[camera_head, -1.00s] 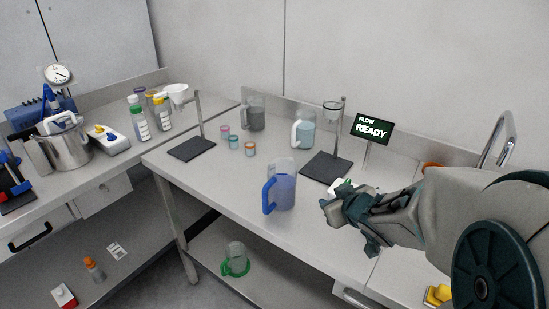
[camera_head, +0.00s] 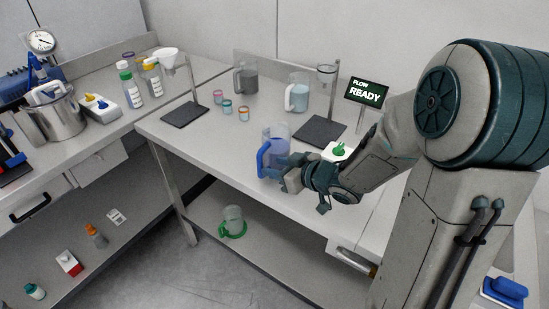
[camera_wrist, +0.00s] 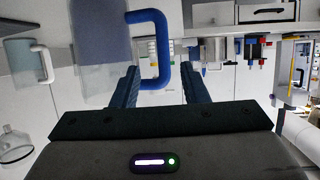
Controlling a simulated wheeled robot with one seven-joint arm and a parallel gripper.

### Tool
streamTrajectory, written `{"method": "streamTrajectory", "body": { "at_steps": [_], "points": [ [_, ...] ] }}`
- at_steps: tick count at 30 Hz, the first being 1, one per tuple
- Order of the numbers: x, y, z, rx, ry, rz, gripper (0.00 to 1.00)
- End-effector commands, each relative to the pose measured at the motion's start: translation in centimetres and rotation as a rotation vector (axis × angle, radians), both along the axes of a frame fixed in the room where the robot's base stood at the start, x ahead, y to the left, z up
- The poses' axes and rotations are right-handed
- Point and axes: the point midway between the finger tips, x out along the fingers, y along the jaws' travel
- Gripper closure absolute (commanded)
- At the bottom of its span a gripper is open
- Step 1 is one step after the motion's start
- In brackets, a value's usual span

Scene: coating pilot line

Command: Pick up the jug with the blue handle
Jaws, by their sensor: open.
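The jug with the blue handle (camera_head: 276,150) stands upright on the bench near its front edge. It is translucent with bluish contents, and its blue handle (camera_head: 263,159) points left and to the front. In the wrist view the blue handle (camera_wrist: 160,48) lies ahead, above and between my finger tips, with the jug body (camera_wrist: 102,40) to its left. My gripper (camera_head: 287,174) is open beside the jug, at its right in the head view. It also shows in the wrist view (camera_wrist: 150,85). My gripper hides part of the jug's lower right, and whether they touch is unclear.
A white-handled jug (camera_head: 297,94) and a grey jug (camera_head: 246,78) stand behind. A stand with a dark base (camera_head: 320,130) is close behind my gripper. Small jars (camera_head: 227,107) sit to the left. A green-handled jug (camera_head: 232,222) is on the lower shelf.

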Motion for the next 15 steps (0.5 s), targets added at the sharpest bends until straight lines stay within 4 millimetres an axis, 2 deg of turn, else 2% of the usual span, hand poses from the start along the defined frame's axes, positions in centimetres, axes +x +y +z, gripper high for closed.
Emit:
{"method": "streamTrajectory", "body": {
  "at_steps": [8,15],
  "points": [
    [1.4,1.6,-0.9,0.0,0.002,0.001,0.6],
    [3.5,4.2,-1.9,0.0,0.002,0.001,0.6]
  ]
}}
